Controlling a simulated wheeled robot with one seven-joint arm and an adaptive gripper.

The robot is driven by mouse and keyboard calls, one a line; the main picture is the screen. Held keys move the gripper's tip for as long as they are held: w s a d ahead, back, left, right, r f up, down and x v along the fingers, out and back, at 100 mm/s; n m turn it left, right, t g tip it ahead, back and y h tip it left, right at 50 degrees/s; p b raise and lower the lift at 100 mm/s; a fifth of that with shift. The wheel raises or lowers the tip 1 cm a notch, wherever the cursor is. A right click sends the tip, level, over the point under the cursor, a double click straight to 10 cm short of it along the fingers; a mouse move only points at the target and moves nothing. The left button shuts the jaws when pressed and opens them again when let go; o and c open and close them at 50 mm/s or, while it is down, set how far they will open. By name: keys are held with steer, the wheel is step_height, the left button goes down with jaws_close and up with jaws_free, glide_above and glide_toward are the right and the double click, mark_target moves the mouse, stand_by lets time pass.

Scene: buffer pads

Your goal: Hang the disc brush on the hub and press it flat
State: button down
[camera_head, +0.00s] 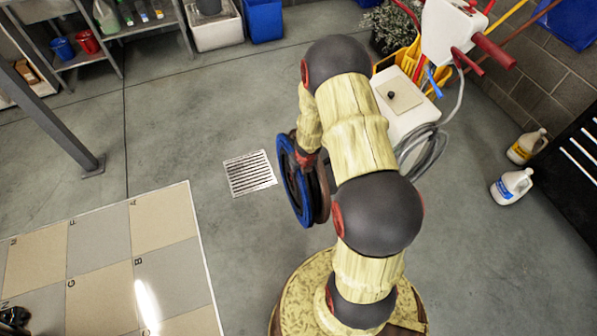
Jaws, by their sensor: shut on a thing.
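The disc brush (286,170) has a blue rim and a dark inner face. It stands nearly edge-on, upright, left of my arm in the middle of the view. My gripper (304,157) is at its upper right side and is shut on it; the fingertips are small and partly hidden by the wrist. A brownish round part (320,192) shows just right of the blue rim, close against it. I cannot tell whether it belongs to the brush or is the hub. No hub can be made out clearly; my arm covers much of the area behind.
A white floor machine (405,108) with a grey hose and red handles stands at the upper right. White jugs (512,187) stand on the floor at right. A floor drain (250,173) lies left of the brush. A tiled mat (100,275) covers the lower left. Grey floor between is clear.

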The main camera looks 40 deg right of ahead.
steer(key=c, duration=2.2)
jaws_free()
steer(key=shift+s+f, duration=0.1)
steer(key=shift+c, duration=0.9)
steer(key=shift+s+d+r+p, duration=0.1)
steer(key=shift+s+r+p, duration=0.1)
steer(key=shift+r+p, duration=0.4)
steer(key=shift+r, duration=0.2)
steer(key=shift+c, duration=0.6)
steer(key=shift+s+d+r+p, duration=0.1)
steer(key=shift+s+r+p, duration=0.15)
steer(key=shift+r+p, duration=0.3)
steer(key=shift+s+d+r+p, duration=0.15)
steer(key=shift+s+r+p, duration=0.15)
steer(key=shift+r, duration=0.35)
steer(key=shift+s+d+r+p, duration=0.1)
steer(key=shift+s+r+p, duration=0.15)
steer(key=shift+r+p, duration=0.3)
